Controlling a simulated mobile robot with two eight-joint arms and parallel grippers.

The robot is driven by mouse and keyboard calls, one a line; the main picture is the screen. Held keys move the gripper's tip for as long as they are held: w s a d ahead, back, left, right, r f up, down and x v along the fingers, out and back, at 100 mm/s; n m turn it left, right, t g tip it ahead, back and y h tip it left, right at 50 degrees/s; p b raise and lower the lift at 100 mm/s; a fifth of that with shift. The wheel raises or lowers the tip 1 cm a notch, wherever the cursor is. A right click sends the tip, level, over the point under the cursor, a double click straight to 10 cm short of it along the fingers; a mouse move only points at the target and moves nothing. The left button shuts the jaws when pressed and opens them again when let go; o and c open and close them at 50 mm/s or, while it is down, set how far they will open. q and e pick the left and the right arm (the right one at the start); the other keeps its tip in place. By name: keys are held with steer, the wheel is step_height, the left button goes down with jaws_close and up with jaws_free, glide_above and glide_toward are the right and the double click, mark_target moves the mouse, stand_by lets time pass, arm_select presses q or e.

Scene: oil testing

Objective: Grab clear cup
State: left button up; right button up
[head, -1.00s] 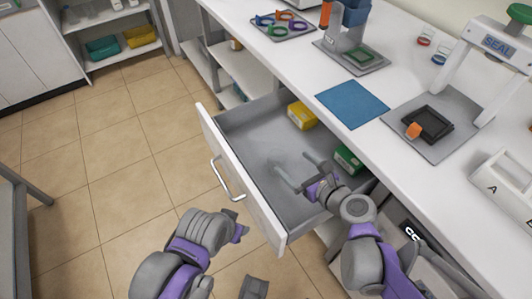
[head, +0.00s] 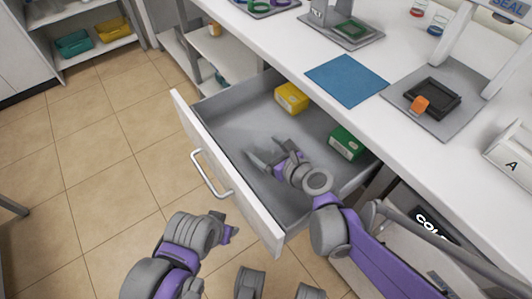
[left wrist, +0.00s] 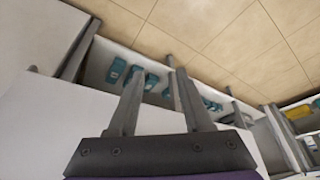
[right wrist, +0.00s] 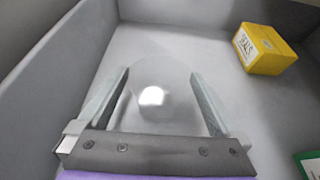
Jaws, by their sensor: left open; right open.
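The clear cup (right wrist: 151,96) is faint in the right wrist view, a see-through round outline with a bright spot, in the open grey drawer (head: 235,125). I cannot make it out in the head view. My right gripper (head: 268,152) is inside the drawer, low over its floor. In the right wrist view the right gripper (right wrist: 160,76) is open, and the cup's outline lies between its two fingers. Whether they touch it, I cannot tell. My left gripper (left wrist: 157,76) is open and empty, seen against shelves and floor, away from the drawer.
A yellow box (head: 291,98) and a green box (head: 346,142) lie in the drawer along its counter side. The white drawer front (head: 225,165) has a handle.

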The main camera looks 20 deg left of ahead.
steer(key=shift+r, duration=0.1)
steer(key=c, duration=1.3)
steer(key=shift+o, duration=0.2)
